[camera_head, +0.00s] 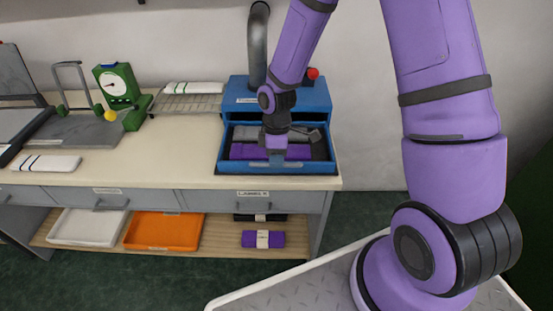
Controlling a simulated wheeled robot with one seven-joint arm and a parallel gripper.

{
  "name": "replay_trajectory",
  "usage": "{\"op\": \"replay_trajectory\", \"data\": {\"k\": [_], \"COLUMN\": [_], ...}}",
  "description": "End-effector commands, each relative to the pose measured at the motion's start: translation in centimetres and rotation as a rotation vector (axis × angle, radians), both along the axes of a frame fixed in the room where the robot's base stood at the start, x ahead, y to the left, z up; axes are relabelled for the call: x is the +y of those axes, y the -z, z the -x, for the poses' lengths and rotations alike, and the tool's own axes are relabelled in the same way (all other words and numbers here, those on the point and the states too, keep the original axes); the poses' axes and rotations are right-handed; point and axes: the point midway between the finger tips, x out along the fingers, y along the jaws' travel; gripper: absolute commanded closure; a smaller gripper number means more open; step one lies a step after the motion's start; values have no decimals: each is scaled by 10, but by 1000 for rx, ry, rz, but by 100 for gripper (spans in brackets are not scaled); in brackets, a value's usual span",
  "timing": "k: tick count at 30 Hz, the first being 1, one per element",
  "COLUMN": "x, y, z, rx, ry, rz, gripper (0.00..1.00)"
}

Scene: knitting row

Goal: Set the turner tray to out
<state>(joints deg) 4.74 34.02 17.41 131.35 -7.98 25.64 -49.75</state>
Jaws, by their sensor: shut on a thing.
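The turner is a blue box (240,97) at the right end of the bench, with a grey pipe behind it. Its blue turner tray (232,168) stands drawn out at the front, open at the top. A purple knitted piece (242,151) and grey parts lie inside the tray. My gripper (276,153) points down at the middle of the tray's front wall and is shut, it appears on the tray's front handle. The fingertips are small, and the wrist hides part of the tray's inside.
A red knob (313,73) sits at the turner's right top. Left are a wire rack (185,103) with white cloth, a green dial scale (118,84) and a folded white cloth (45,164). Drawers (252,200) lie below; the shelf holds an orange tray (163,231). The bench top's middle is clear.

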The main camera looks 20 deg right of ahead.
Motion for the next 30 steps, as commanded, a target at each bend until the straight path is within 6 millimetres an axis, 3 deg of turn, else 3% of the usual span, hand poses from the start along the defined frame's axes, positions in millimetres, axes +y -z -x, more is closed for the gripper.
{"op": "replay_trajectory", "data": {"k": [5, 6, 9, 20, 30], "x": [3, 3, 2, 1, -3], "y": [1, 1, 1, -5, -60], "z": [5, 5, 5, 1, -9], "rx": [11, 12, 10, 4, 1], "ry": [-4, -5, -5, -1, -1], "rz": [-1, 0, -1, -1, -1], "gripper": [100, 76, 60, 60, 60]}}
